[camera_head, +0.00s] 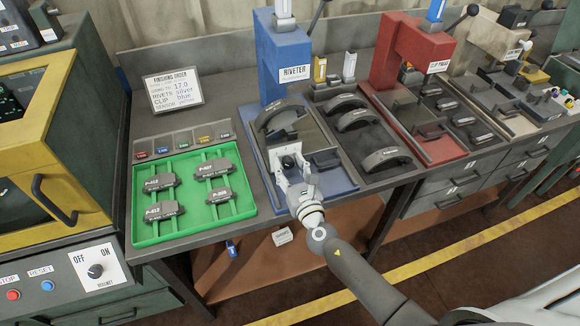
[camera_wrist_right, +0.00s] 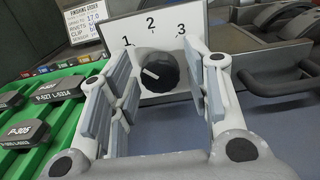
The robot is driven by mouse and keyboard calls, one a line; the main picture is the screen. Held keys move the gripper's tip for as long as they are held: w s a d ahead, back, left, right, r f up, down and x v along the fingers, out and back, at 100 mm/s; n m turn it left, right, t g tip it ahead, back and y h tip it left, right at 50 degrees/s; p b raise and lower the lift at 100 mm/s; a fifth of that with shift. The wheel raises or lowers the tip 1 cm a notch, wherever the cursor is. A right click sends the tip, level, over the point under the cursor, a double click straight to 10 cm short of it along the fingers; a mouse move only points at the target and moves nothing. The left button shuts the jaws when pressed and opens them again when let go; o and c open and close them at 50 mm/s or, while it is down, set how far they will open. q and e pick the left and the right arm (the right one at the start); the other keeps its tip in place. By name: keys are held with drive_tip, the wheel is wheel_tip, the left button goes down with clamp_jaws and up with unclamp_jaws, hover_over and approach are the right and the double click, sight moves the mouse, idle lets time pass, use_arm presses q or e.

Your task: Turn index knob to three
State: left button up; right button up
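The index knob (camera_wrist_right: 158,72) is a black round dial on a white plate marked 1, 2 and 3 (camera_wrist_right: 152,32) in the right wrist view. Its white pointer line slants up and left, towards the 1. My right gripper (camera_wrist_right: 162,65) is open, with one finger on each side of the knob; I cannot tell whether they touch it. In the head view my right gripper (camera_head: 289,168) is at the front of the blue riveter (camera_head: 287,62) and hides the knob. My left gripper is not in view.
A green tray (camera_head: 135,212) with several brake pads lies left of the riveter. A dark tray with curved brake shoes (camera_head: 362,119) lies to its right. A finishing order card (camera_head: 172,90) stands behind. A red clip press (camera_head: 424,45) is farther right.

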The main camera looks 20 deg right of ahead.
drive_tip(key=c, duration=0.7)
drive_tip(key=shift+c, duration=0.2)
drive_tip(key=shift+f+m, duration=0.1)
drive_tip(key=shift+m, duration=0.2)
drive_tip(key=shift+f+m+b, duration=0.1)
drive_tip(key=shift+m+b, duration=0.95)
drive_tip(key=shift+m, duration=0.15)
drive_tip(key=m+b, duration=0.2)
drive_tip(key=m, duration=0.2)
drive_tip(key=shift+m, duration=0.4)
drive_tip(key=m+b, duration=0.2)
drive_tip(key=m, duration=0.8)
drive_tip(key=shift+b, duration=0.35)
